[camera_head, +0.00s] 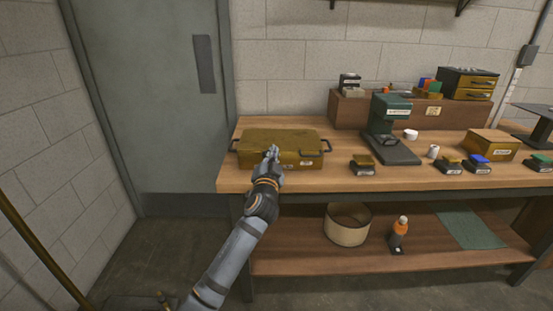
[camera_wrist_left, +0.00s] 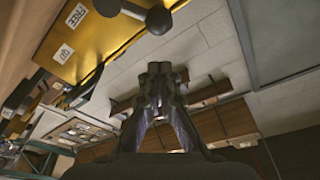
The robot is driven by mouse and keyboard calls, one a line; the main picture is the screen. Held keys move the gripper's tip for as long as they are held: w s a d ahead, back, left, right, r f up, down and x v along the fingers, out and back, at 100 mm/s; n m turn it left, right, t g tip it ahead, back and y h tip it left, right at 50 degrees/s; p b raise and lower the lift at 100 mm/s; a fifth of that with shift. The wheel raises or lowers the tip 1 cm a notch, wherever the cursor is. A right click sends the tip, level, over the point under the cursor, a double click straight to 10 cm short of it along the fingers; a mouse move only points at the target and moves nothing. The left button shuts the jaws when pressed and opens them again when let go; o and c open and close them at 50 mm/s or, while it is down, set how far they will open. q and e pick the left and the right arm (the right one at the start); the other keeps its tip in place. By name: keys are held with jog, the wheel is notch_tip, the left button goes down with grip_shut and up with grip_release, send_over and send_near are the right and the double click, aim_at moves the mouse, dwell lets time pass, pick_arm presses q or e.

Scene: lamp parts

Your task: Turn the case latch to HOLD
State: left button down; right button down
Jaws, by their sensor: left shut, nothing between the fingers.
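The brass-coloured case (camera_head: 290,137) lies closed on the left end of the workbench, with dark handles at its ends. My left gripper (camera_head: 272,151) is at the front of the case and hides part of it. In the left wrist view the case's yellow face (camera_wrist_left: 105,40) is at the upper left, with a label reading FREE (camera_wrist_left: 76,16). A dark latch lever (camera_wrist_left: 135,10) with a round knob (camera_wrist_left: 158,19) shows at the top edge. My left gripper's fingertips (camera_wrist_left: 158,70) are together and empty, apart from the knob in that picture. My right gripper is not in view.
The wooden workbench (camera_head: 340,184) holds a green machine (camera_head: 384,115), small dark blocks and a cardboard-coloured box (camera_head: 490,144) to the right. A lower shelf (camera_head: 290,258) holds a round bin (camera_head: 347,225) and an orange bottle (camera_head: 400,228). A grey door (camera_head: 150,80) stands left.

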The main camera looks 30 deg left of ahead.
pick_arm(q)
jog(key=r+b+v, duration=0.1)
jog(key=v, duration=0.9)
jog(key=shift+d, duration=0.4)
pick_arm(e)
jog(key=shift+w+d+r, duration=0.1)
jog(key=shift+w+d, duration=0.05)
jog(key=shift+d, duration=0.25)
pick_arm(q)
jog(key=shift+s+f, duration=0.1)
jog(key=shift+s, duration=0.05)
